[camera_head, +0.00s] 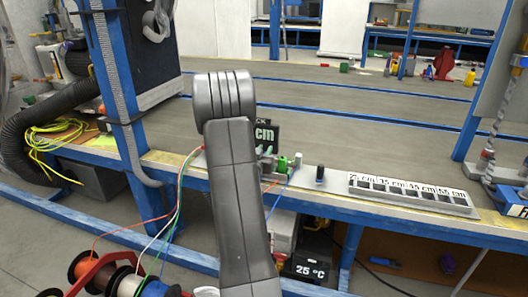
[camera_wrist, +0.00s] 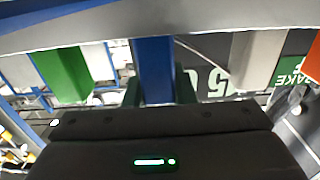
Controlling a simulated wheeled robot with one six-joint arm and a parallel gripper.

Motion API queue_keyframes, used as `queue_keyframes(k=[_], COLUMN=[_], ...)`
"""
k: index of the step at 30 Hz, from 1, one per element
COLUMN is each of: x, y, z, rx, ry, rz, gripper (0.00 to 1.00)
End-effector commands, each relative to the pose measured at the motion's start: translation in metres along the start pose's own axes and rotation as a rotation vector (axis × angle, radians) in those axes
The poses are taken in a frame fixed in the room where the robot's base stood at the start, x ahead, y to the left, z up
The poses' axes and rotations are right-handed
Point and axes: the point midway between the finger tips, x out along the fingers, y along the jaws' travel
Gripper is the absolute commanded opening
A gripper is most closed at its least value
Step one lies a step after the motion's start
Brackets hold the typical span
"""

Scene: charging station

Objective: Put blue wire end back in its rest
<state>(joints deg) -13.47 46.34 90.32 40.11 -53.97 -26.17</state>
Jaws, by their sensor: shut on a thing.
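In the wrist view my gripper (camera_wrist: 158,92) has its two dark fingers closed on the sides of a blue block, the blue wire end (camera_wrist: 153,64). A green wire end (camera_wrist: 64,74) stands to its left and a pale grey one (camera_wrist: 257,58) to its right, both apart from my fingers. A light grey bar (camera_wrist: 110,26) crosses above them. I cannot tell whether the blue end is seated in its rest. In the head view my arm hides the gripper; the blue wire (camera_head: 279,193) hangs over the table edge just right of it.
Green (camera_head: 282,164) and black (camera_head: 320,173) upright pieces stand at the table's front edge. A grey slotted length tray (camera_head: 411,196) lies to the right. Wire spools (camera_head: 126,285) are at the lower left. A blue post (camera_head: 112,75) rises at left.

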Motion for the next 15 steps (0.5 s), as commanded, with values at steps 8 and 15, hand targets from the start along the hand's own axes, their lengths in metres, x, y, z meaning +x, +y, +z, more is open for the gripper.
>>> queue_keyframes(k=[8, 15], x=[0.0, 0.0], y=[0.0, 0.0], z=[0.0079, 0.0063], rx=[0.0, 0.0], ry=[0.0, 0.0], rz=[0.0, 0.0], gripper=[0.01, 0.48])
